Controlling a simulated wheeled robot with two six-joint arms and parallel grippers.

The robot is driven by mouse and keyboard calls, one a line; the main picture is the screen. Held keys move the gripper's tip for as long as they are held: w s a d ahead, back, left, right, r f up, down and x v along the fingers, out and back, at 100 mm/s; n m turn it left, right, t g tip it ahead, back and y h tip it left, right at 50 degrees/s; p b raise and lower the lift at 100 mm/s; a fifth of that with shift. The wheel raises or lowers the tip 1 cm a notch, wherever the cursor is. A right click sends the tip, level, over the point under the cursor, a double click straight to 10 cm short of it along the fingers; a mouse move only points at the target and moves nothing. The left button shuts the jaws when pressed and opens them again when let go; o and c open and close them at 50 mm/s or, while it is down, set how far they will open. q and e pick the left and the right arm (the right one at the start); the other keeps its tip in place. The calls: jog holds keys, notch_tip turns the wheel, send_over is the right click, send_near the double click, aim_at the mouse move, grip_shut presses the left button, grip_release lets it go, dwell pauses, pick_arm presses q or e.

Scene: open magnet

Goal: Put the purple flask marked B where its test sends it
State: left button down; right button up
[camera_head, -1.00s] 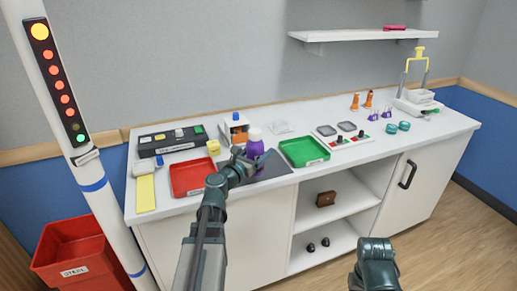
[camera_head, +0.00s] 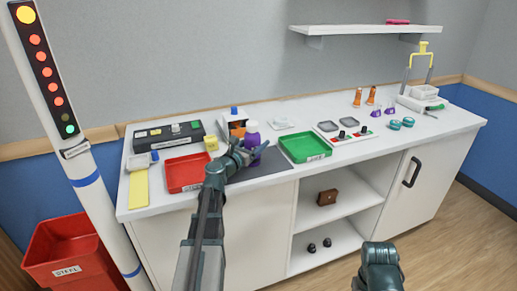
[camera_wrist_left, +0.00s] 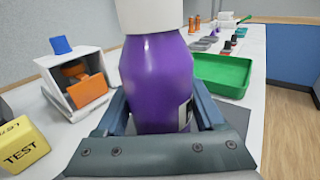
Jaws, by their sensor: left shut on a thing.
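In the left wrist view the purple flask (camera_wrist_left: 157,80) fills the middle, between the two fingers (camera_wrist_left: 160,112). A white label shows partly on its right side; its letter is hidden. The gripper hides its base, so I cannot tell whether it touches the mat. My right gripper is not visible; only part of my right arm shows at the lower right.
A red tray (camera_head: 186,174) lies left and a green tray (camera_head: 305,147) right of the flask. Behind are a white box (camera_head: 236,121) with an orange part, a yellow TEST cube (camera_head: 211,143) and a black panel (camera_head: 167,136). A red bin (camera_head: 70,250) stands on the floor.

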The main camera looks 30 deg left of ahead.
pick_arm(q)
jog(key=shift+f, duration=0.1)
grip_release()
jog(key=shift+r, duration=0.2)
jog(key=s, duration=0.8)
jog(key=s+a, duration=0.1)
jog(key=s, duration=0.3)
jog(key=shift+d, duration=0.1)
